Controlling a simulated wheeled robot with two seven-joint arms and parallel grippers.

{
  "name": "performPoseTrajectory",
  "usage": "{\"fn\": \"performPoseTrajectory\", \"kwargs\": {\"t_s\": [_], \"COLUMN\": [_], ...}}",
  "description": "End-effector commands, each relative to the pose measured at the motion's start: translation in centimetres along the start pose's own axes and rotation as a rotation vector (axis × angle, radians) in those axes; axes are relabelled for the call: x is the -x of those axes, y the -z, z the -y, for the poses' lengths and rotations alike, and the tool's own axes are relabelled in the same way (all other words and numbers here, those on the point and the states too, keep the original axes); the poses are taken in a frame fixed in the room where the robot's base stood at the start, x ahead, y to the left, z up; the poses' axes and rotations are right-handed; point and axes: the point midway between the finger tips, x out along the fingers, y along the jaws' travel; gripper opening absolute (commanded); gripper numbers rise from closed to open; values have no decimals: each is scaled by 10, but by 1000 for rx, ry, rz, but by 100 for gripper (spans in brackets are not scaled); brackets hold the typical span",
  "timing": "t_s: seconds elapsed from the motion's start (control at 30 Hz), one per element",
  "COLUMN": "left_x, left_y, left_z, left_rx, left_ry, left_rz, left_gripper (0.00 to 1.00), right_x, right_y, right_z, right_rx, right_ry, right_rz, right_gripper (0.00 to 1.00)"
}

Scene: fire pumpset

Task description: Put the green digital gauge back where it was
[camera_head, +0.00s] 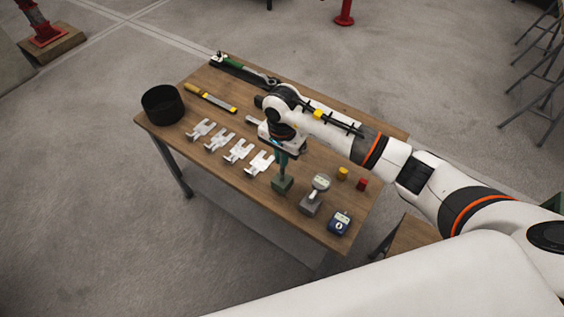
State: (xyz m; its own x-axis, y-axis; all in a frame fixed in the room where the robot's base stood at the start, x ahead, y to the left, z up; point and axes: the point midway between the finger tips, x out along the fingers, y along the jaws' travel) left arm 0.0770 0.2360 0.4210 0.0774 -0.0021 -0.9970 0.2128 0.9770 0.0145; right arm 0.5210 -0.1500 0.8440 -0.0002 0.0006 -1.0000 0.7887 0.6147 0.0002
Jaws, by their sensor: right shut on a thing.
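The green digital gauge (283,183) is at the front part of the wooden table, right of the row of white pieces. My right gripper (281,152) is above it, pointing down, and is shut on its upper part. The gauge looks upright, with its face not readable from here. I cannot tell whether its base touches the tabletop. My right arm comes in from the right across the table and hides part of the back. My left gripper is out of view.
The wooden table (236,179) also holds a grey gauge (315,196), a blue gauge (340,222), small yellow (343,173) and red (362,184) cylinders, several white forked pieces (239,151), a black bin (163,104), a yellow-handled tool (210,98) and a green-handled wrench (240,69).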

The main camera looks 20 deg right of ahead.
Motion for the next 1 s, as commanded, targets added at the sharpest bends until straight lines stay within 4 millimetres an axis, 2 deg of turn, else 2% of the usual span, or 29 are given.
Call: {"fn": "performPoseTrajectory", "kwargs": {"t_s": [0.2, 0.57, 0.6, 0.73, 1.0], "left_x": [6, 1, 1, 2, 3], "left_y": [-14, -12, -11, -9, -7], "left_z": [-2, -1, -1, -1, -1], "left_rx": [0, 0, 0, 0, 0], "left_ry": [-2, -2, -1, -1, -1], "left_rz": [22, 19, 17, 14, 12], "left_gripper": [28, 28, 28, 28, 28], "right_x": [-26, -32, -34, -33, -32], "right_y": [1, 0, 0, 0, 0], "right_z": [0, 0, 0, 0, 0], "right_rx": [-1, 1, 0, 0, 0], "right_ry": [0, -2, 1, 1, 1], "right_rz": [-2, 1, 0, 0, -1], "right_gripper": [0, 0, 12, 33, 33]}}
